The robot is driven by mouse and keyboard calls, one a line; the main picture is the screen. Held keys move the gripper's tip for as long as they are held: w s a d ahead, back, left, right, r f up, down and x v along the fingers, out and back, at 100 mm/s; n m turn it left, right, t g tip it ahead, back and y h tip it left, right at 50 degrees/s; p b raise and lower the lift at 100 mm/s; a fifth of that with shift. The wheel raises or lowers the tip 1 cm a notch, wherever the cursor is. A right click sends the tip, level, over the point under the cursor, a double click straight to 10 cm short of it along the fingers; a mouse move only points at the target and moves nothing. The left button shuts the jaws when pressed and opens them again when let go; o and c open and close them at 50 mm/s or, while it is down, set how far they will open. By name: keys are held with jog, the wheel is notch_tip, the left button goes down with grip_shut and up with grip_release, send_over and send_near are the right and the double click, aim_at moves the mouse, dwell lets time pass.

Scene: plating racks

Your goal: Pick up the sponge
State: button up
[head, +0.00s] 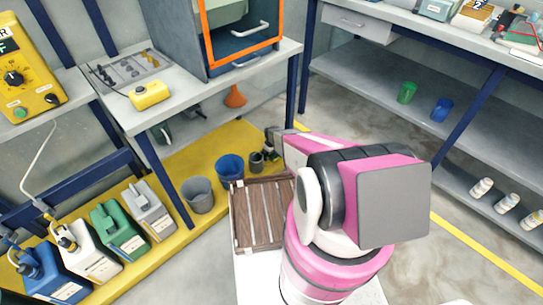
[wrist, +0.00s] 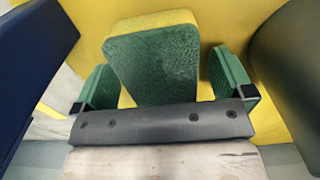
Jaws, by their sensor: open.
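The sponge (wrist: 152,62) shows in the wrist view as a block with a green face and a yellow edge along its top. It lies between the two green-padded fingers of my gripper (wrist: 168,84), with a gap on each side. My gripper is open and holds nothing. The sponge's lower end is hidden behind the dark gripper bar. In the head view my gripper (head: 271,148) is low over the yellow platform, mostly behind my arm, and I cannot make out the sponge there.
A dark blue post fills the wrist view's left edge (wrist: 32,70), and a dark rounded thing (wrist: 290,70) stands at the right. In the head view a blue bucket (head: 230,168), a grey bucket (head: 198,196) and a small dark cup (head: 256,162) stand on the yellow platform (head: 180,178).

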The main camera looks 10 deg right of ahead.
jog(key=c, duration=1.1)
jog(key=shift+o, duration=0.2)
jog(key=shift+r, duration=0.1)
notch_tip(320, 180, up, 10)
jog(key=o, duration=0.4)
jog(key=shift+c, duration=1.4)
